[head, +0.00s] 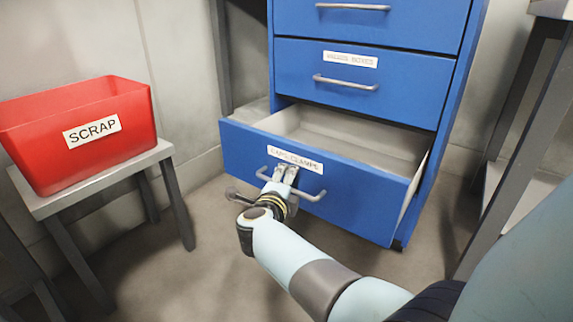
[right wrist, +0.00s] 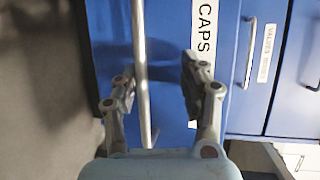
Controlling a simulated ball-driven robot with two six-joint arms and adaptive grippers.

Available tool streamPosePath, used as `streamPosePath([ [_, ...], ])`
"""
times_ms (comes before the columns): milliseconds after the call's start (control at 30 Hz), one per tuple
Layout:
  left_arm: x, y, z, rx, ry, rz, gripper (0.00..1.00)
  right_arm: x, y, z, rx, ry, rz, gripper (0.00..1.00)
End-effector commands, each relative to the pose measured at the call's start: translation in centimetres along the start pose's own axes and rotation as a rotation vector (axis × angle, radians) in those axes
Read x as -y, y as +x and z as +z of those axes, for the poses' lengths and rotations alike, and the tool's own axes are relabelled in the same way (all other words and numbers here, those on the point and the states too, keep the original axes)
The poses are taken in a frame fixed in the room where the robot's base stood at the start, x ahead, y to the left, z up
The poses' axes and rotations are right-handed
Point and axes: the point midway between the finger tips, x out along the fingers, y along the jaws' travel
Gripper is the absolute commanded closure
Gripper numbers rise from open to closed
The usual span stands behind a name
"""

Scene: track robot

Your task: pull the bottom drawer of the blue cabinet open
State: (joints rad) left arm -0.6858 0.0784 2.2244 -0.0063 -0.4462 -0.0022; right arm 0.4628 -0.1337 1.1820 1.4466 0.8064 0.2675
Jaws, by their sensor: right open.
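The blue cabinet (head: 456,92) stands at the centre of the head view. Its bottom drawer (head: 345,202) is pulled well out, and the pale inside (head: 350,133) shows empty where visible. The drawer front has a white label and a silver bar handle (head: 315,197). My right gripper (head: 284,176) is at the middle of this handle, just below the label. In the right wrist view the handle bar (right wrist: 139,60) runs between the two spread fingers (right wrist: 160,78), nearer the left finger. Whether a finger touches the bar is unclear. My left gripper is not in view.
The upper drawers, one with a handle (head: 345,83), are shut. A red SCRAP bin (head: 105,152) sits on a small grey table (head: 50,204) at the left. A dark-legged bench (head: 510,140) stands at the right. Bare floor (head: 215,260) lies between the small table and the drawer.

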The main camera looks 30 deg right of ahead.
Motion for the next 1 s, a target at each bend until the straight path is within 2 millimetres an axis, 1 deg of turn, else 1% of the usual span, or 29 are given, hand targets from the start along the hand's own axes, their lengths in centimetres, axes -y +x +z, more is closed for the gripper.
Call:
streamPosePath([
  [33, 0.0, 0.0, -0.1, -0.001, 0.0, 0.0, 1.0, 1.6, -0.2, 0.1, -0.003, 0.007, -0.012, 0.66],
  [100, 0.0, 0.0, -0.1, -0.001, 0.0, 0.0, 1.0, 3.1, -0.4, 0.2, -0.004, 0.007, -0.015, 0.66],
  [133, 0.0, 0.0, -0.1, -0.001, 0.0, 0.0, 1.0, 3.8, -0.5, 0.2, -0.004, 0.006, -0.016, 0.62],
  [167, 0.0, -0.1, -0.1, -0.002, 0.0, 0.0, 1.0, 4.5, -0.6, 0.3, -0.005, 0.005, -0.018, 0.54],
  [200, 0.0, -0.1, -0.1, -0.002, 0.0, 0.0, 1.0, 5.4, -0.7, 0.4, -0.006, 0.005, -0.02, 0.41],
  [233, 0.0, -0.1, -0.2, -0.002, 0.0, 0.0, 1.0, 6.0, -0.8, 0.5, -0.005, 0.004, -0.021, 0.3],
  [267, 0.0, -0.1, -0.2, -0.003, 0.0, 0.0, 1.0, 6.5, -0.9, 0.5, -0.005, 0.003, -0.023, 0.25],
  [300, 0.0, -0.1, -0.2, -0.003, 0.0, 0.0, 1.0, 7.2, -1.0, 0.6, -0.005, 0.003, -0.024, 0.25],
  [400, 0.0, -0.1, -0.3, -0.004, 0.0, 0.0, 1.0, 8.2, -1.2, 0.7, -0.005, 0.002, -0.023, 0.26],
  [433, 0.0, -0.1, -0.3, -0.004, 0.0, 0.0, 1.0, 8.5, -1.2, 0.7, -0.004, 0.001, -0.025, 0.4],
  [467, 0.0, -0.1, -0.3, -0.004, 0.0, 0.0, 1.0, 8.6, -1.2, 0.7, -0.004, 0.001, -0.024, 0.58],
  [500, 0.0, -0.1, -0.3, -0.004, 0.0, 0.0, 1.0, 8.6, -1.3, 0.7, -0.004, 0.001, -0.021, 0.66],
  [1000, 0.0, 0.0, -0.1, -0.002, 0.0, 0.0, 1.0, 7.8, -1.4, 0.5, -0.001, -0.004, -0.012, 0.66],
])
